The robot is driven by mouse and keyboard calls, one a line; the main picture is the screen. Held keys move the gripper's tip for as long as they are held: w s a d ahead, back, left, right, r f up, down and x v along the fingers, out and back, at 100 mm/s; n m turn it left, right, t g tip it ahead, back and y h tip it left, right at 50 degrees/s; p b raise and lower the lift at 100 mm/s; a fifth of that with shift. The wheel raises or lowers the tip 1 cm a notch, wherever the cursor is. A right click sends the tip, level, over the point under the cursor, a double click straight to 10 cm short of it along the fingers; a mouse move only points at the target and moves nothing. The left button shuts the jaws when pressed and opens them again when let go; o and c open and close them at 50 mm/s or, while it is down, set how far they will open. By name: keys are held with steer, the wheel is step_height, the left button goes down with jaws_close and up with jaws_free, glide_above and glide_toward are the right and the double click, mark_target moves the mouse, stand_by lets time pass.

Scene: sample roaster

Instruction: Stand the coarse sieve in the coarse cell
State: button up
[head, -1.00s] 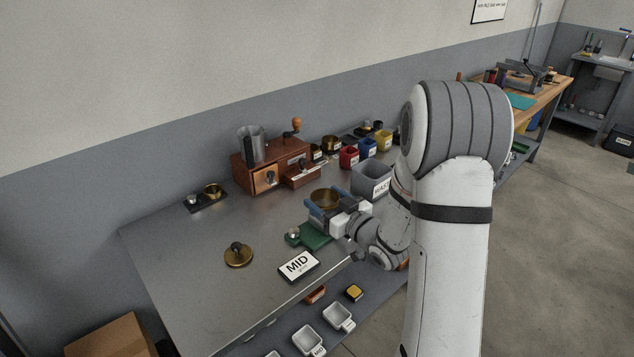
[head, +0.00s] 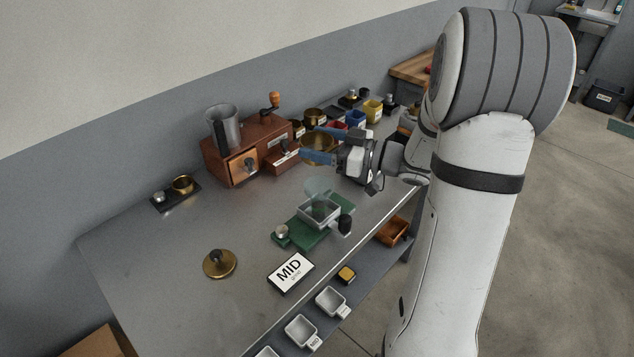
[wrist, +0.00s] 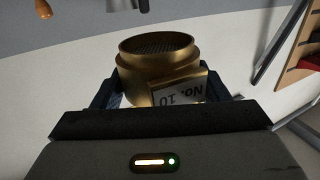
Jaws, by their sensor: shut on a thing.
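A brass sieve (head: 316,146) with a mesh is in my gripper (head: 322,145), held above the steel table in front of the wooden grinder. In the wrist view, the brass sieve (wrist: 158,52) sits between the two blue fingers of my gripper (wrist: 160,88). Its mesh faces up, and a white label reading "No. 10" shows upside down on its side. It looks roughly upright. I cannot make out which place is the coarse cell.
A wooden grinder (head: 238,150) with a metal cup stands behind. A green base (head: 315,235) with a grey tray (head: 318,213) stands near the front edge. A MID sign (head: 290,272), a brass lid (head: 220,263) and a black tray (head: 160,206) are on the table. Coloured bins (head: 373,110) stand at the back.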

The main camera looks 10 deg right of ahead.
step_height(320, 180, down, 8)
steer(key=shift+f, duration=0.1)
steer(key=shift+s+a+f, duration=0.1)
steer(key=shift+s+f, duration=0.1)
steer(key=o, duration=1.1)
steer(key=shift+w, duration=0.1)
